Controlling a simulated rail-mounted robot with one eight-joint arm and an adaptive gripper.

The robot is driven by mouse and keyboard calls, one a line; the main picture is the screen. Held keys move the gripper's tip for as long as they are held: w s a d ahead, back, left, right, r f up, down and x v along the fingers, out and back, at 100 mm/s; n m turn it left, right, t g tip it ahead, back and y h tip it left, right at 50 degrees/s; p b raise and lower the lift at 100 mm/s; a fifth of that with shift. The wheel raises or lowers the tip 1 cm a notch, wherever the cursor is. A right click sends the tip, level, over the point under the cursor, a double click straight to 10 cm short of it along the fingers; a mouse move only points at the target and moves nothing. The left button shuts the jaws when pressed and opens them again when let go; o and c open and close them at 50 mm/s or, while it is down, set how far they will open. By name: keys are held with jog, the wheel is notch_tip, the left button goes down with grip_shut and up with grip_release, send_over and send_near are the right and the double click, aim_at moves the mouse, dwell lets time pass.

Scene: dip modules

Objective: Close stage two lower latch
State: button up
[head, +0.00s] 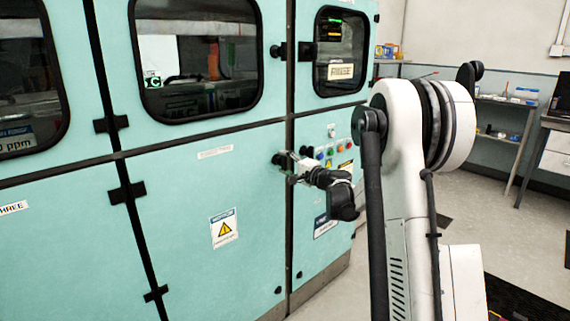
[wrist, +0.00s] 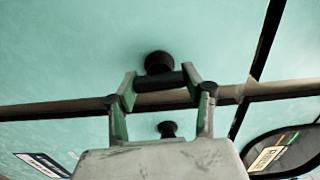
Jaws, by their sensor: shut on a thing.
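The lower latch is a black round knob on the teal cabinet's lower door, near the door's right edge in the head view (head: 277,159). In the wrist view its round base (wrist: 158,61) sits just beyond a black bar (wrist: 160,80). My gripper (head: 288,167) reaches it from the right in the head view. In the wrist view my gripper (wrist: 160,77) has its two fingers at either end of the black bar, shut on it. The fingers and wrist hide part of the latch in the head view.
An upper latch (head: 275,51) sits beside the door window. A second dark knob (wrist: 168,129) shows below my fingers in the wrist view. A button panel (head: 328,152) is right of my gripper. A warning label (head: 223,228) is on the lower door. Shelves (head: 505,101) stand far right.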

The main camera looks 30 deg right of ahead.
jog(key=shift+m, duration=0.3)
dwell(0.4)
jog(key=o, duration=1.2)
jog(key=shift+s, duration=0.1)
jog(key=v, duration=1.1)
jog(key=shift+s+d, duration=0.1)
jog(key=shift+s, duration=0.25)
